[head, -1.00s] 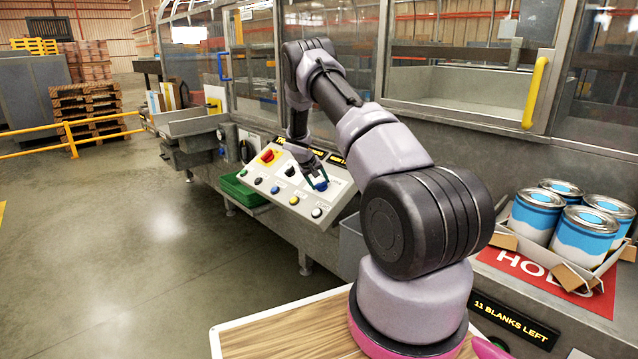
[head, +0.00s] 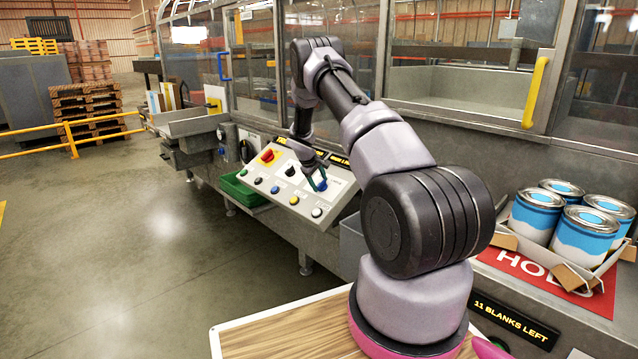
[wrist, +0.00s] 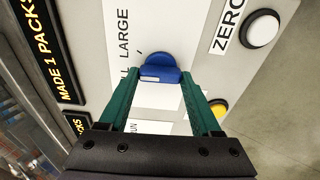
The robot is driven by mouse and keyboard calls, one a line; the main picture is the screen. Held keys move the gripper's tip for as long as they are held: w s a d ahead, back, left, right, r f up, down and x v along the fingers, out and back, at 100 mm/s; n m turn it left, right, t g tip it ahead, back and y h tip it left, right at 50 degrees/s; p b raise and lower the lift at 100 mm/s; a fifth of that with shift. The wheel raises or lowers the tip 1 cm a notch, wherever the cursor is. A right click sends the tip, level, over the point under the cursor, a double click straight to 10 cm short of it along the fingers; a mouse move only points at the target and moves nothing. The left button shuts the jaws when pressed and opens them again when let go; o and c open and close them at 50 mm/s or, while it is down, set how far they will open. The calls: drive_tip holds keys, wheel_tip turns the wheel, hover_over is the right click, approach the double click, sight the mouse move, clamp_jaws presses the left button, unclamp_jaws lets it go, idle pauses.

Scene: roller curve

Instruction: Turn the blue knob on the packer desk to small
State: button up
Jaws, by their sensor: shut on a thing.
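The blue knob (wrist: 160,68) sits on the packer desk's sloping grey panel (head: 262,179). In the wrist view it lies between the tips of my gripper's green fingers (wrist: 160,78), which are shut on it. A label beside it reads "LARGE" (wrist: 124,32), with the letters "LL" of another word below. A pale mark shows on the knob; I cannot tell for sure which word it points to. In the head view my gripper (head: 317,180) reaches down to the panel's right part and mostly hides the knob.
A white button (wrist: 262,29) by a "ZERO" label and a yellow button (wrist: 218,109) are close by. A red switch (head: 268,156) is further left on the panel. Paint cans (head: 580,225) stand in a tray at right. Open floor lies left.

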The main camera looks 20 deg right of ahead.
drive_tip(key=n, duration=0.5)
drive_tip(key=shift+n, duration=0.3)
idle(0.4)
drive_tip(key=o, duration=1.4)
drive_tip(key=v, duration=1.1)
drive_tip(key=shift+w+d, duration=0.1)
drive_tip(key=shift+d, duration=0.05)
